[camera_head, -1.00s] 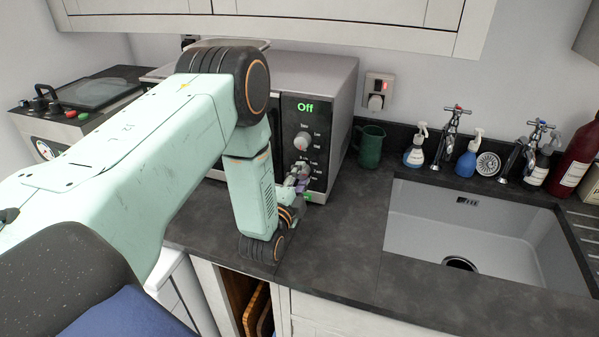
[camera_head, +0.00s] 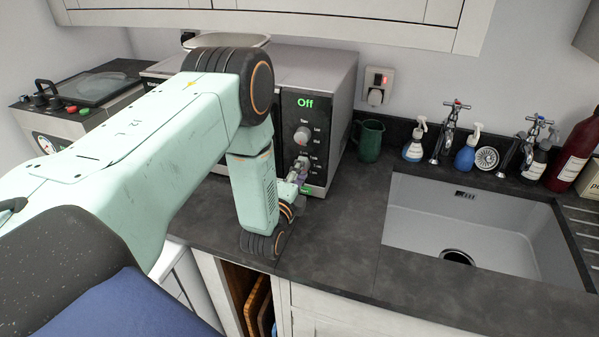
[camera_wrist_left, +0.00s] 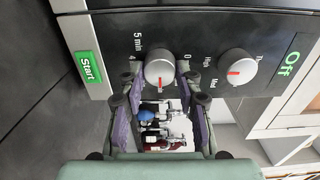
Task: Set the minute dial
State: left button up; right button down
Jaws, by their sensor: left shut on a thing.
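The microwave (camera_head: 334,88) stands on the counter with its control panel facing me. Its display (camera_head: 305,102) reads "Off" in green. In the left wrist view the minute dial (camera_wrist_left: 160,68) is a round silver knob with a red pointer, near a "5 min" mark and a 0. My left gripper (camera_wrist_left: 160,86) is shut on this dial, one finger on each side. In the head view the left gripper (camera_head: 298,172) is at the lower panel and largely hides the dial. The power dial (camera_wrist_left: 237,68) is beside it, and the green Start button (camera_wrist_left: 88,67) is on the other side. My right gripper is not in view.
A green jug (camera_head: 369,140) stands right of the microwave. The sink (camera_head: 480,225) and several bottles are farther right. A wall socket (camera_head: 378,84) is behind. A wall cupboard (camera_head: 380,22) hangs above.

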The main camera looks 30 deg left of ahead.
pick_arm(q)
jog(key=o, duration=1.1)
jog(key=shift+d, duration=0.1)
jog(key=shift+o, duration=0.2)
jog(key=v, duration=1.2)
jog(key=shift+f, duration=0.1)
